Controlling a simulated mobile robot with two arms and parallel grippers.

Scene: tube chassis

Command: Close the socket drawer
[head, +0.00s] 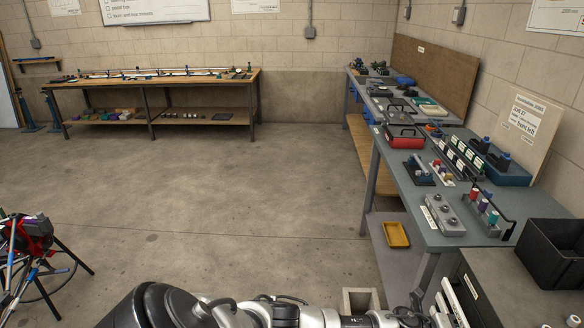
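A grey cabinet (525,285) stands at the lower right, cut off by the frame's bottom edge. Pale drawer fronts or handles (447,305) show on its left side, and I cannot tell which is the socket drawer or how far any is open. An arm of mine crosses the bottom edge from the left. Its dark gripper (410,316), which I take as my left, is beside the pale fronts. Its fingers are too small and cut off to tell open from shut, or whether they touch. My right gripper is not in view.
A black bin (553,252) sits on the cabinet. A grey workbench (425,196) with tools and parts runs along the right wall, with a yellow tray (396,234) below. A wooden bench (155,98) stands at the back. The middle floor is clear; a tubular frame (35,245) is at left.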

